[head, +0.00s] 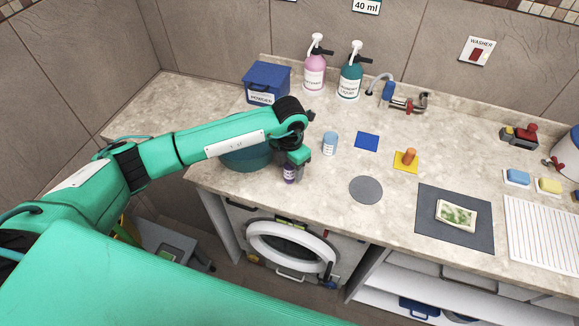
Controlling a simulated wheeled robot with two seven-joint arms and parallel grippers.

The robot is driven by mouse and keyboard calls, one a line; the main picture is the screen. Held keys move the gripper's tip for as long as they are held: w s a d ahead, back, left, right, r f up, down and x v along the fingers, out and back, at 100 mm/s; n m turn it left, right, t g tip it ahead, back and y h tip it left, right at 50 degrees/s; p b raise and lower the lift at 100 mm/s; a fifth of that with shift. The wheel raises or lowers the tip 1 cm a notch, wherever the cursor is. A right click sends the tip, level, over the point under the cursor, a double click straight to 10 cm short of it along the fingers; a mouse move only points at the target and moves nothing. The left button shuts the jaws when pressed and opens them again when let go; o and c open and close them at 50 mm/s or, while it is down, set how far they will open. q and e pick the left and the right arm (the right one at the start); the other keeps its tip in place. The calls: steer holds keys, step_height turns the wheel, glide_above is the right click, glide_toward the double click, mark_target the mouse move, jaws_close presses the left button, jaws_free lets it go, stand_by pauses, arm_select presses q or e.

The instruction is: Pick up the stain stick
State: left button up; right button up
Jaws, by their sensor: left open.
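A small dark purple container with a pale label (289,174), which looks like the stain stick, stands upright near the front edge of the counter. My left gripper (297,160) is directly above it, pointing down and open. The gripper covers the top of the purple container, and I cannot tell whether the fingers surround it or touch it. My right gripper is not in view.
A teal basin (247,157) sits behind my left forearm. A light blue cup (330,143) stands just right of the gripper. A grey disc (366,189), blue square (367,141) and yellow square (400,164) lie farther right. A washer (290,250) is below the counter.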

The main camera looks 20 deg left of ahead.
arm_select(q)
steer(key=shift+f, duration=1.05)
steer(key=c, duration=1.1)
steer(key=shift+r, duration=0.15)
steer(key=shift+r+b, duration=2.95)
steer(key=shift+r, duration=7)
